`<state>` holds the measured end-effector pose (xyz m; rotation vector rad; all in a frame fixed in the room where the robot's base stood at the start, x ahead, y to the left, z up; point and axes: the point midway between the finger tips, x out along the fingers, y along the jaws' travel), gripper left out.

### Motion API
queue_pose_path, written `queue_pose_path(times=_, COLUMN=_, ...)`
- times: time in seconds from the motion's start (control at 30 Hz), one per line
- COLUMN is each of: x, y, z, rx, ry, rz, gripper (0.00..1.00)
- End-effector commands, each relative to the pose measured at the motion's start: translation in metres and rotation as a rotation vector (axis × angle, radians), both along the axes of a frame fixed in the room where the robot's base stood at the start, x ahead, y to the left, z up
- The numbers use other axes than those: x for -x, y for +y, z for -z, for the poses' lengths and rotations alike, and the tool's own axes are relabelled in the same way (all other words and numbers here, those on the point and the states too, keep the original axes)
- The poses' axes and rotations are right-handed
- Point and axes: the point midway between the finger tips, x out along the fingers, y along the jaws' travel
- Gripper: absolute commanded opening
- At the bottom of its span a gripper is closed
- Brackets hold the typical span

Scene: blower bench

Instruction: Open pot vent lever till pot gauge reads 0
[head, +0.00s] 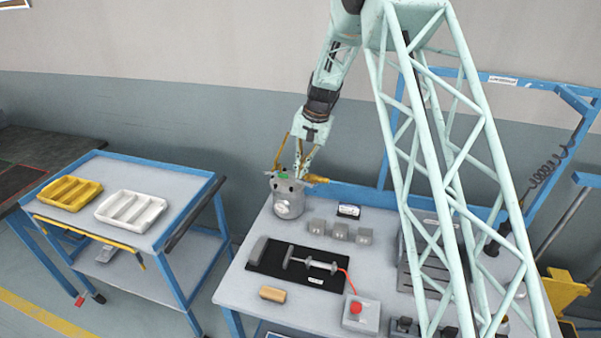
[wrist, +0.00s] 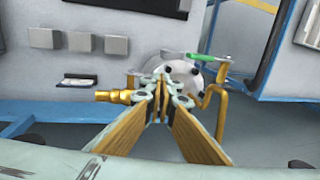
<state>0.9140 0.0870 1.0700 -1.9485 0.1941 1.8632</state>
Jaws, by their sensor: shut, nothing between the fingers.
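The pot (head: 288,197) is a grey metal vessel at the back left of the bench, with a round gauge (head: 283,210) on its front. The dial is too small to read. A green-handled vent lever (head: 284,175) is on the pot's lid; in the wrist view the green handle (wrist: 203,57) lies roughly sideways over the round lid (wrist: 188,72). My gripper (wrist: 163,82) is shut and empty, its tips over the lid, just short of and left of the green handle. I cannot tell whether it touches the lid. In the head view my gripper (head: 299,170) is above the pot.
A brass fitting (head: 318,179) sticks out of the pot's side, and a bent brass pipe (wrist: 221,105) rises opposite it. Several grey blocks (head: 340,232), a black mat (head: 290,262) and a red-button box (head: 360,313) share the bench. A trolley (head: 130,240) stands left.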

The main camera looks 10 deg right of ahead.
Motion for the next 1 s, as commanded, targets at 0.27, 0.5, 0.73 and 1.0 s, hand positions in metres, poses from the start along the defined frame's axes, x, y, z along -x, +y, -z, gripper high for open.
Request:
queue_pose_path(times=0.27, x=0.0, y=0.0, z=-0.001, rx=0.0, ry=0.0, rz=0.0, gripper=0.0)
queue_pose_path(times=0.5, x=0.0, y=0.0, z=-0.002, rx=0.0, ry=0.0, rz=0.0, gripper=0.0)
queue_pose_path(times=0.73, x=0.001, y=-0.002, z=-0.016, rx=0.0, ry=-0.001, rz=0.0, gripper=0.0)
queue_pose_path(times=1.0, x=0.003, y=-0.008, z=-0.048, rx=0.0, ry=-0.002, rz=-0.001, gripper=0.0)
